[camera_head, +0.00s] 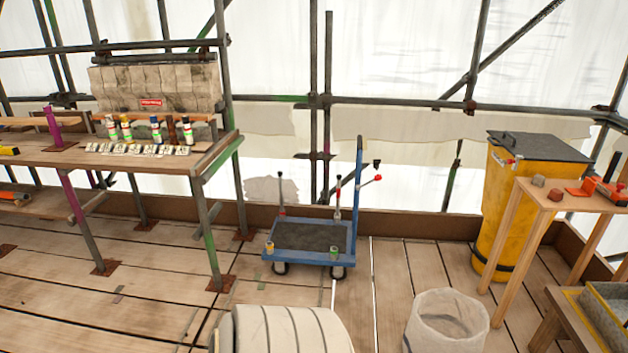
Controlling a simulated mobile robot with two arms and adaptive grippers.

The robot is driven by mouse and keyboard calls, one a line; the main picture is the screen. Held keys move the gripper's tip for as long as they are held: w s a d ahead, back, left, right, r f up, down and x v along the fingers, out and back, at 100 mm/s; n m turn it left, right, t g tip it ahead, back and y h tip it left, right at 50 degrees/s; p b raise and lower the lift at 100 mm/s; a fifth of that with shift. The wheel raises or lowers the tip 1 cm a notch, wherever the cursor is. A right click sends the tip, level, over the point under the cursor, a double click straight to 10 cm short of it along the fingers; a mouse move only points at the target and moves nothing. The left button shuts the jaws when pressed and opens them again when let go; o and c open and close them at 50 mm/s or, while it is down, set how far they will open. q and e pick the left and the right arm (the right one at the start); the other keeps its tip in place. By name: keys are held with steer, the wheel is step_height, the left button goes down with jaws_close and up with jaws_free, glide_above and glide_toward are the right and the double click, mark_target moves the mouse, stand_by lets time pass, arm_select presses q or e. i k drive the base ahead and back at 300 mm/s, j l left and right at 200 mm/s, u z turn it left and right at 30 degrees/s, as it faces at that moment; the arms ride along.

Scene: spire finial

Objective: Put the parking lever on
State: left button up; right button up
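A small blue platform trolley (351,240) with a dark deck (308,237) stands on the planks near the middle, against the low brown edge board. A tall blue post (359,185) rises at its right side. Two thin uprights, one at the deck's back left (281,192) and one near the post (338,197), also stand at the trolley. I cannot tell for certain which is the parking lever, or its setting. Neither of my grippers is in view.
A wooden bench (75,158) with several small bottles stands left. A yellow bin (492,220), a small wooden table (572,200) with red items and a white bag-lined bin (446,320) stand right. Scaffold poles rise behind. Plank floor is clear right of the trolley.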

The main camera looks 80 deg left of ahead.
mark_target(377, 178)
steer(key=j+u, duration=0.3)
steer(key=u, duration=0.15)
steer(key=j+u, duration=0.25)
steer(key=u, duration=0.25)
steer(key=j+u, duration=0.3)
steer(key=u, duration=0.15)
steer(key=i+j+u, duration=0.15)
steer(key=u, duration=0.35)
steer(key=i+j, duration=0.15)
steer(key=j, duration=0.15)
